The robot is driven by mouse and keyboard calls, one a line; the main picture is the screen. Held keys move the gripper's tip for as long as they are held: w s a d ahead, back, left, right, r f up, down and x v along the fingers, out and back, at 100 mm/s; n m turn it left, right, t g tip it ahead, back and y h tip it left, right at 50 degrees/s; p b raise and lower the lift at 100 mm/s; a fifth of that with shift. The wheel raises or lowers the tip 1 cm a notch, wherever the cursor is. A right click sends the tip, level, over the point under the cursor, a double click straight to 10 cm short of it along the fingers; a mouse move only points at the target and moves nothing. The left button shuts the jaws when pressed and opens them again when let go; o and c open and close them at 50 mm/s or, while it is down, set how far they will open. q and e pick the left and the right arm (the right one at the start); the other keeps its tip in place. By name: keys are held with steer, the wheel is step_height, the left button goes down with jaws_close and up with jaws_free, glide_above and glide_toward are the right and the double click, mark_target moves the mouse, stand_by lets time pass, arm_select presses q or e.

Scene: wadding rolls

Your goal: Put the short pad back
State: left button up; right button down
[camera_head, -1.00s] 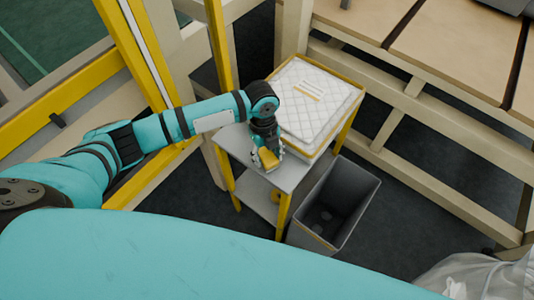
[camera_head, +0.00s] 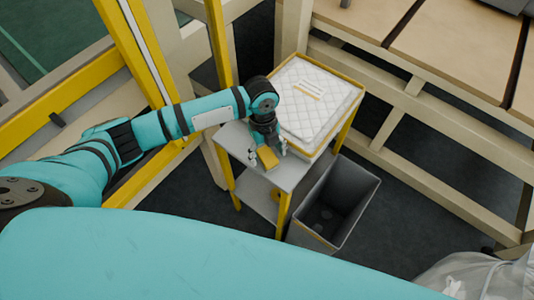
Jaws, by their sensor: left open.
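A white quilted pad (camera_head: 306,106) with a small label on top lies in a yellow-edged tray (camera_head: 348,77) on the small cart; I cannot tell whether it is the short pad. My left gripper (camera_head: 267,155) points down over the grey cart top (camera_head: 286,175), in front of the tray. It is open, with one finger on each side of a small yellow block (camera_head: 268,158). I cannot tell whether the fingers touch the block. My right gripper is not in view.
A grey open bin (camera_head: 333,203) stands on the floor right of the cart. Yellow posts and beige wooden rails close in the left and back. A wooden bench (camera_head: 455,45) is at upper right. Clear plastic (camera_head: 475,275) lies at lower right.

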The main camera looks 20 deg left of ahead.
mark_target(265, 152)
arm_select(q)
step_height(265, 152, up, 11)
steer(key=shift+w+a, duration=0.4)
steer(key=shift+a, duration=0.05)
steer(key=shift+f, duration=0.15)
